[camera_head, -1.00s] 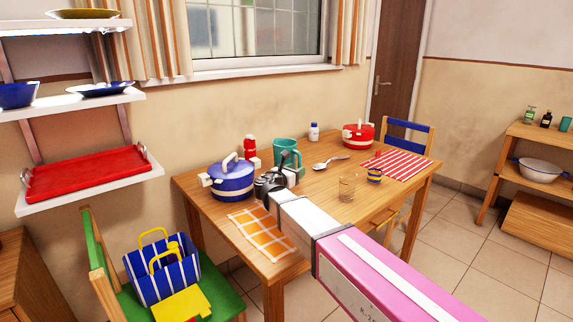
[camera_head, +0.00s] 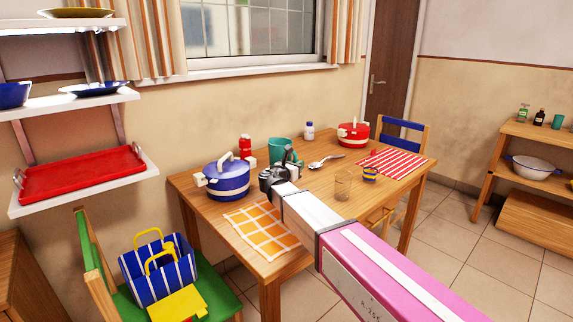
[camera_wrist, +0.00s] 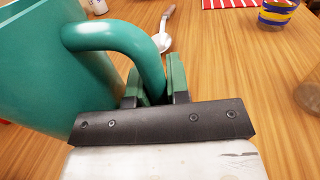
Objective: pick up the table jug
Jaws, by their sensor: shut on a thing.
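The table jug is the teal jug (camera_head: 279,149) at the back middle of the wooden table, behind my gripper. In the wrist view the teal jug (camera_wrist: 40,60) fills the upper left, and its curved handle reaches to the right. My gripper (camera_wrist: 158,82) is shut on this handle, with a finger on each side of it. In the head view my gripper (camera_head: 288,156) hides part of the jug. I cannot tell whether the jug's base touches the table.
A blue-and-white pot (camera_head: 227,184) stands close to the left, with a red bottle (camera_head: 245,145) behind. A red pot (camera_head: 354,134) stands farther back. An orange checked mat (camera_head: 262,228) lies in front.

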